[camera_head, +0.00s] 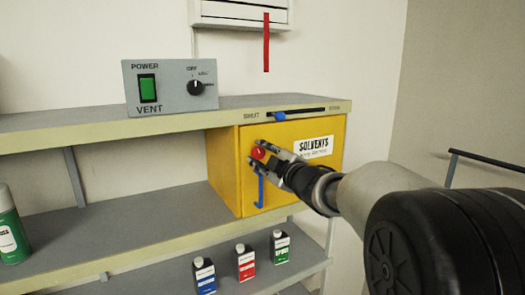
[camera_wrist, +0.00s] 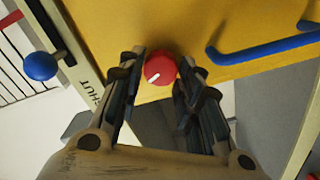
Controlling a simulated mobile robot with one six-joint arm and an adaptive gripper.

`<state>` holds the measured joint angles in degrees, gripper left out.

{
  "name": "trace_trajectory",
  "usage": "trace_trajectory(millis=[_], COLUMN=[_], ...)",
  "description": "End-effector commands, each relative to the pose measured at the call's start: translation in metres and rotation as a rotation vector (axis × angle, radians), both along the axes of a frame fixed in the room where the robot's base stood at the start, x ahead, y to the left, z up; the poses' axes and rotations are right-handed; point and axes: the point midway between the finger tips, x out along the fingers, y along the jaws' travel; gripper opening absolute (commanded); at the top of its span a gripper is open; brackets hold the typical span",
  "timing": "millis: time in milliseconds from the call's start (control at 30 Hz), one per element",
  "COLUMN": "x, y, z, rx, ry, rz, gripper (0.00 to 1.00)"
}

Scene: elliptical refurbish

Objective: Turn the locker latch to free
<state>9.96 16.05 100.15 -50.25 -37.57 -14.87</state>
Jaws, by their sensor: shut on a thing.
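The locker is a yellow cabinet (camera_head: 222,172) with a "SOLVENTS" label, set between two shelves. Its latch is a round red knob (camera_wrist: 160,68) with a white pointer line, on the yellow door (camera_wrist: 200,25). The latch also shows in the head view (camera_head: 258,153). My gripper (camera_wrist: 161,72) is at the knob, with one finger on each side, closed on it. In the head view my gripper (camera_head: 264,158) reaches in from the right and partly covers the knob and door. The blue door handle (camera_head: 261,188) is just below the latch. The door looks shut.
A slider with a blue knob (camera_head: 280,116) runs along the shelf edge above the locker. A grey vent box (camera_head: 171,86) stands on the top shelf. Several small bottles (camera_head: 246,262) stand on the lower shelf, and a green can (camera_head: 10,228) is at left.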

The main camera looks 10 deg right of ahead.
Motion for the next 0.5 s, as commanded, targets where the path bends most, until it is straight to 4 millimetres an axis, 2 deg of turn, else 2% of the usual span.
trace_trajectory(millis=[200,500], x=[0.0001,0.0002], y=[-0.0004,-0.0007], z=[0.0023,0.0019], rx=[0.176,0.346], ry=[0.058,0.112], rz=[0.000,0.000], gripper=[0.09,0.09])
